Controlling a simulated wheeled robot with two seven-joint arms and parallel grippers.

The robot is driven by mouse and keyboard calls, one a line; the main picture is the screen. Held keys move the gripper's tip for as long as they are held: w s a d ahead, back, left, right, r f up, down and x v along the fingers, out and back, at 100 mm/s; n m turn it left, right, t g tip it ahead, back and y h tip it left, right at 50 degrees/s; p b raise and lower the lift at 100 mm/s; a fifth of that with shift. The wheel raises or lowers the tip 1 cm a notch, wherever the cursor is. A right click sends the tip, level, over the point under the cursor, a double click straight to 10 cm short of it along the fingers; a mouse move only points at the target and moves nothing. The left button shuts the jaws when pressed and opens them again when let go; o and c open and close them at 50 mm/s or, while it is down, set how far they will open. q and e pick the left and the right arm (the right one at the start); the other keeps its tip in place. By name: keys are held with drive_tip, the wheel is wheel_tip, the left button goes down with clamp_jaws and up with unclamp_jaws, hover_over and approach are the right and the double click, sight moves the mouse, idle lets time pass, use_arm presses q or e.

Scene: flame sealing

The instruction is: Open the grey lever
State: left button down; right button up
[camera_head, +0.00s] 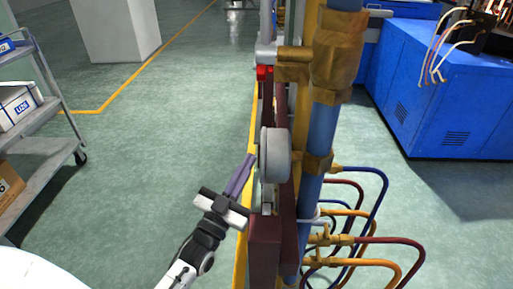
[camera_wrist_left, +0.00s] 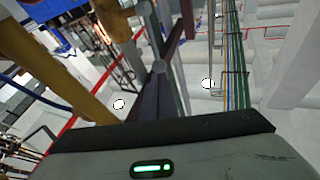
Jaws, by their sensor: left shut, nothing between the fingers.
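My left gripper (camera_head: 251,157) reaches up from the bottom, its long purple-grey fingers closed together with nothing between them. In the head view its tips are right beside the left edge of a thick rounded grey part (camera_head: 275,155) on a dark red post; whether they touch is unclear. This grey part may be the grey lever, but its handle shape is not plain. In the left wrist view the shut fingers (camera_wrist_left: 158,70) point at a grey upright bar (camera_wrist_left: 150,30). My right gripper is not in view.
A blue machine (camera_head: 440,90) stands at the right and a grey shelf cart (camera_head: 50,110) at the left. The green floor between cart and post is clear.

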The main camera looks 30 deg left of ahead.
sight(261, 136)
use_arm(q)
drive_tip(key=x, duration=0.5)
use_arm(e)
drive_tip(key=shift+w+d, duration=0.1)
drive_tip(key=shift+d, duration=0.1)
use_arm(q)
drive_tip(key=p, duration=0.1)
drive_tip(key=r+p, duration=0.1)
drive_tip(key=p, duration=0.1)
drive_tip(key=shift+w+a+r+n+g+p, duration=0.1)
drive_tip(key=shift+w+a+n+g+p, duration=0.1)
drive_tip(key=shift+w+n+g+p, duration=0.15)
drive_tip(key=shift+w+a, duration=0.25)
drive_tip(key=shift+w, duration=0.25)
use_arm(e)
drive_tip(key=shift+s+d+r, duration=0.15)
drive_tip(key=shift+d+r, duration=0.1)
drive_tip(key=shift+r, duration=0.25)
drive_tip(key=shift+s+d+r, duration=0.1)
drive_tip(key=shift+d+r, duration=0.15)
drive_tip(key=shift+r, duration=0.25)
